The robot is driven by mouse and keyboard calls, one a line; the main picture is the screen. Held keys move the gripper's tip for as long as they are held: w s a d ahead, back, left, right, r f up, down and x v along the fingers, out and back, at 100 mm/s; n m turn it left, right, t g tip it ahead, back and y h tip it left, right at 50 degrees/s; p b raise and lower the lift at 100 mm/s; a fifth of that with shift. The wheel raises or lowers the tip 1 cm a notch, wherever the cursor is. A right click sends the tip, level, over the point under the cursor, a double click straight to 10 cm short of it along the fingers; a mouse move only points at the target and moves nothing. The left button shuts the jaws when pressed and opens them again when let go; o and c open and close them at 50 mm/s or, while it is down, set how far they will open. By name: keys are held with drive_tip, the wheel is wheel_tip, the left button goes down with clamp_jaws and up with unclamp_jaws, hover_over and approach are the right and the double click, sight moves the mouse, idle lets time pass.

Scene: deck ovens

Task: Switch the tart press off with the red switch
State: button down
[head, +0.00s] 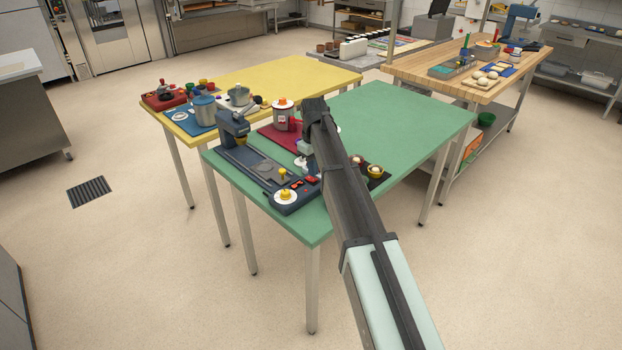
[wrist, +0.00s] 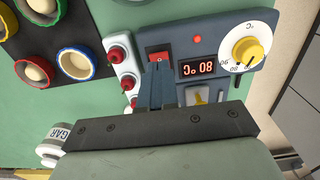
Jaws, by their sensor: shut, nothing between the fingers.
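The tart press (head: 240,160) is a dark blue machine on the green table in the head view. Its panel (wrist: 210,20) fills the upper middle of the wrist view. The red switch (wrist: 158,55) sits there, left of a red digital display (wrist: 195,68) reading 80 °C upside down. A small red lamp (wrist: 197,39) glows above the display. A white dial with a yellow knob (wrist: 246,48) is at the right. My gripper (wrist: 158,68) is shut and empty, its fingertips right at the switch's lower edge; I cannot tell if they touch. My arm hides the fingers in the head view.
A labelled white jar (wrist: 50,152) and several bowls with coloured rims (wrist: 74,64) are farther left. The green table (head: 400,110) is clear on its far right. A yellow table (head: 290,72) stands behind.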

sight(313, 180)
drive_tip(key=shift+f, duration=1)
idle(0.6)
drive_tip(key=shift+r, duration=0.1)
wheel_tip(313, 180, up, 7)
idle(1.0)
idle(0.3)
